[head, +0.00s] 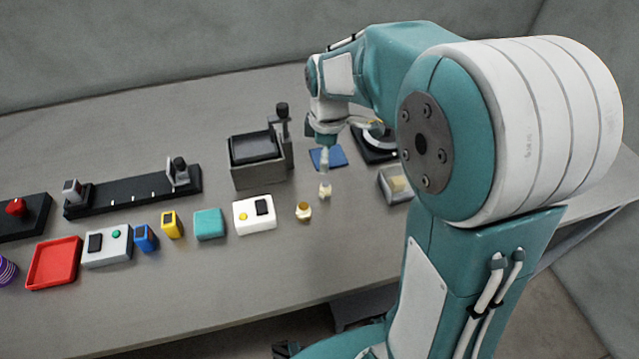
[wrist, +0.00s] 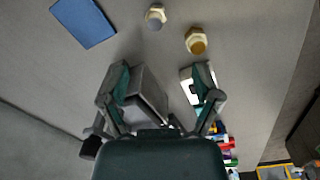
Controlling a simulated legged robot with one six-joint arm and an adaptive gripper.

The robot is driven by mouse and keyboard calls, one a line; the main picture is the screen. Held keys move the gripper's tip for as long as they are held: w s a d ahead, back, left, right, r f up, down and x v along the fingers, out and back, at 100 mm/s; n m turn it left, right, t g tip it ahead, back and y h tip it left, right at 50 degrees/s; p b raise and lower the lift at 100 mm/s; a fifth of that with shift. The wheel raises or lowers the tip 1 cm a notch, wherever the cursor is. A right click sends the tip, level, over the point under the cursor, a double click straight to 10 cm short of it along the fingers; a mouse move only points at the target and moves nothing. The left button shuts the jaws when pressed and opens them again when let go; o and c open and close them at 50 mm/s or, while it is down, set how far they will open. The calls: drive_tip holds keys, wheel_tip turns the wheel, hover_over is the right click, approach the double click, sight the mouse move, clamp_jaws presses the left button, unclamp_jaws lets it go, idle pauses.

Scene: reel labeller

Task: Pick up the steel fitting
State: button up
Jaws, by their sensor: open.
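The steel fitting (head: 325,191) stands on the table as a small pale piece below my gripper in the head view. In the wrist view the steel fitting (wrist: 155,16) is near the top edge, a cream hex body with a grey end. A similar brass-coloured fitting (head: 303,211) is beside it, nearer the front; in the wrist view that brass fitting (wrist: 197,40) is to its right. My gripper (wrist: 163,80) is open, its fingers apart and empty, with both fittings beyond the fingertips. In the head view my gripper (head: 324,160) points down above the table, apart from the steel fitting.
A blue pad (head: 328,157) lies behind the fittings; a grey tray with a yellowish block (head: 397,184) is to the right. A white box (head: 254,215) and dark-topped machine (head: 258,160) stand left. A red tray (head: 54,263) is far left. Bare table surrounds the fittings.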

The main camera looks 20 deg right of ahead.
sight(325, 183)
drive_tip(key=f, duration=0.1)
drive_tip(key=w+f+n, duration=0.1)
drive_tip(key=f, duration=0.1)
drive_tip(key=shift+w+d+n+g, duration=0.3)
drive_tip(key=shift+w, duration=0.1)
drive_tip(key=f, duration=0.4)
drive_tip(key=shift+a+f, duration=0.3)
drive_tip(key=shift+f, duration=0.05)
drive_tip(key=shift+a+f, duration=0.2)
drive_tip(key=shift+f, duration=0.05)
drive_tip(key=f, duration=0.1)
drive_tip(key=d+f, duration=0.1)
drive_tip(key=f, duration=0.3)
drive_tip(key=shift+s+d, duration=0.15)
drive_tip(key=shift+s, duration=0.15)
drive_tip(key=shift+a, duration=0.2)
drive_tip(key=shift+c, duration=0.9)
clamp_jaws()
